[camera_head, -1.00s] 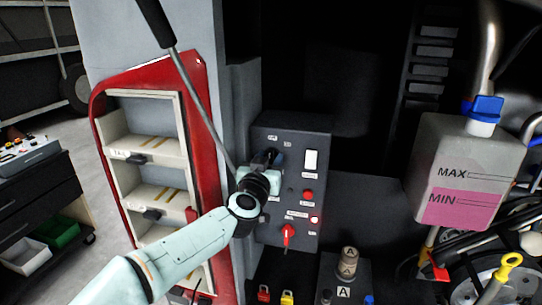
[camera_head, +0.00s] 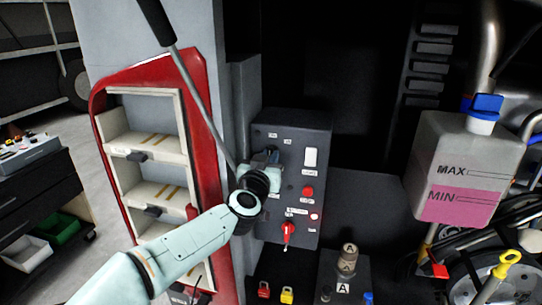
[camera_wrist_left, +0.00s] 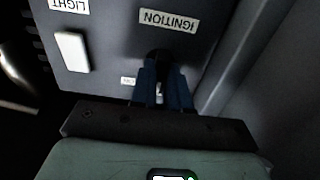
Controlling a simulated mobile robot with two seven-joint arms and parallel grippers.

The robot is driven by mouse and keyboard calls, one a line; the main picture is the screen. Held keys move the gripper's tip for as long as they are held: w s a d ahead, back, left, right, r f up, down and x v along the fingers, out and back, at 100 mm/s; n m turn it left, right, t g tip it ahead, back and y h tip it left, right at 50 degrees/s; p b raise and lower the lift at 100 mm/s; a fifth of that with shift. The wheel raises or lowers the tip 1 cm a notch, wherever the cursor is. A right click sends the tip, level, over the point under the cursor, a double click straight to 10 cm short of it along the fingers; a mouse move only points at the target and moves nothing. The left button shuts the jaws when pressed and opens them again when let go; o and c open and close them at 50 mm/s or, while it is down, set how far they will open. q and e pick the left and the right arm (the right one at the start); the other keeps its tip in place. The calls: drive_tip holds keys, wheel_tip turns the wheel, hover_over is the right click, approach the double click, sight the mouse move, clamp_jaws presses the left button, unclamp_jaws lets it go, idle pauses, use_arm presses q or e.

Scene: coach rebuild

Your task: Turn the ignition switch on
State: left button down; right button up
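The ignition switch (camera_wrist_left: 159,56) is a small dark knob under the IGNITION label (camera_wrist_left: 168,20) in the left wrist view. It sits at the upper left of the dark control panel (camera_head: 292,150) in the head view, where my gripper and wrist partly cover it. My left gripper (camera_wrist_left: 162,82) has its two blue fingers on either side of the knob, close together with a narrow gap; they appear shut on it. It also shows at the panel in the head view (camera_head: 270,156). A small ON label (camera_wrist_left: 128,81) lies beside the fingers. My right gripper is not in view.
The panel also has a white light switch (camera_head: 311,157), a red button (camera_head: 308,191), a red rotary switch (camera_head: 288,232) and a small lamp (camera_head: 314,216). A red-edged shelf unit (camera_head: 205,130) stands close left. A fluid tank (camera_head: 468,165) stands right.

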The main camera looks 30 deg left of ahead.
use_arm(q)
drive_tip(key=shift+m+p, duration=2.1)
drive_tip(key=shift+m, duration=0.9)
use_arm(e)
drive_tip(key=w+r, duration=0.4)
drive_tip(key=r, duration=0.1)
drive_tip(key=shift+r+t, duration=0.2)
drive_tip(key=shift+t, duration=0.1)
